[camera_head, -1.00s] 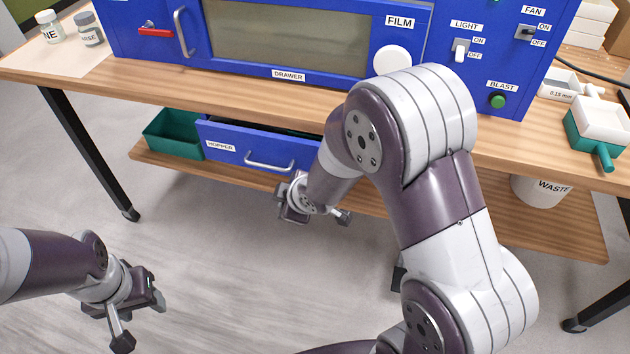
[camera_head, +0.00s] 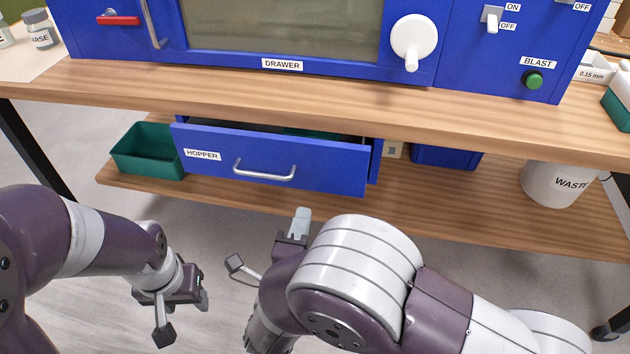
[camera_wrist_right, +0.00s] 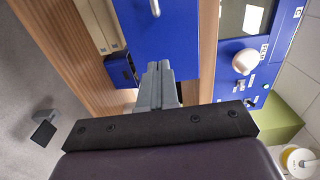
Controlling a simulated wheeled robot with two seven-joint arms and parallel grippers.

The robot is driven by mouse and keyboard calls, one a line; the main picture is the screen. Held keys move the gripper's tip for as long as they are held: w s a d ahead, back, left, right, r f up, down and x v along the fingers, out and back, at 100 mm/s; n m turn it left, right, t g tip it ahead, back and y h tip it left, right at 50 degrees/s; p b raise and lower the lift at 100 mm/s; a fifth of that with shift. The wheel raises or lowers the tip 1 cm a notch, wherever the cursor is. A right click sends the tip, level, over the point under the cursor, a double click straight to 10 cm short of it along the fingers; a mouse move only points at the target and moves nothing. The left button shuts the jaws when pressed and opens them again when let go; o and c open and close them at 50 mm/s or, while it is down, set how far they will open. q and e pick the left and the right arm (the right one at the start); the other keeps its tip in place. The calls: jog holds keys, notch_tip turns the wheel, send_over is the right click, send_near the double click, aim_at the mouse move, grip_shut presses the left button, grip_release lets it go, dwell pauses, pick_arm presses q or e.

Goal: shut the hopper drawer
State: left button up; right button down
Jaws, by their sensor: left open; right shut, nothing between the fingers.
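The blue hopper drawer (camera_head: 315,169) is under the bench top, pulled out part way, with its open top and a green item inside showing. Its front carries a HOPPER label (camera_head: 202,155) and a silver bar handle (camera_head: 264,172). My right gripper (camera_head: 302,218) is shut and empty, just in front of and below the drawer front, right of the handle. In the right wrist view the shut fingers (camera_wrist_right: 156,72) point toward the blue drawer front (camera_wrist_right: 185,40); I cannot tell whether they touch it. My left gripper (camera_head: 203,296) is open and empty, lower left of the drawer.
The wooden bench top (camera_head: 480,117) overhangs the drawer. On the lower shelf (camera_head: 455,207) are a green bin (camera_head: 148,160) to the left, a blue box (camera_head: 445,157) and a white waste bin (camera_head: 556,183) to the right. Open floor lies in front.

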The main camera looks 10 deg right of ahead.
aim_at(316, 169)
jog(key=b+x, duration=0.1)
jog(key=x, duration=0.9)
jog(key=shift+w+d, duration=0.1)
jog(key=shift+w, duration=0.15)
jog(key=x, duration=0.1)
jog(key=b+x, duration=0.2)
jog(key=x, duration=0.1)
jog(key=shift+w+f, duration=0.1)
jog(key=shift+f, duration=0.15)
jog(key=shift+w+d+r+b, duration=0.15)
jog(key=shift+w+b, duration=0.1)
jog(key=shift+b, duration=0.1)
jog(key=shift+r, duration=0.35)
